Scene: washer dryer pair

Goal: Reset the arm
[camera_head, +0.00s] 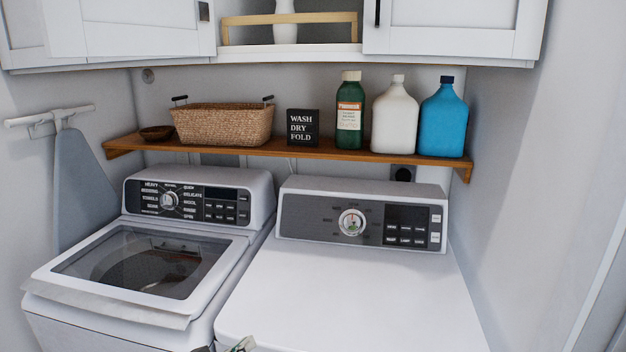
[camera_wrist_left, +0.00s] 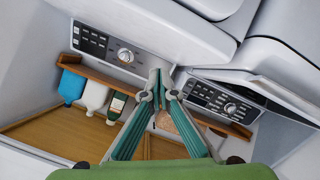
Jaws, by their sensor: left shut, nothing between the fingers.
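My left gripper (camera_head: 243,344) barely shows at the bottom edge of the head view, in front of the dryer's near left corner. In the left wrist view the left gripper (camera_wrist_left: 160,82) has its two fingertips together, with nothing between them. The wrist picture is turned over, with the washer and dryer at the top and the shelf below. The rest of my left arm is out of the head view. My right gripper is in neither view.
The white washer (camera_head: 225,268), lid closed, and dryer (camera_head: 340,295) stand side by side. Above them a wooden shelf (camera_head: 290,149) holds a wicker basket (camera_head: 222,124), a black sign (camera_head: 303,127), a green bottle (camera_head: 350,110), a white jug (camera_head: 395,118) and a blue jug (camera_head: 444,120).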

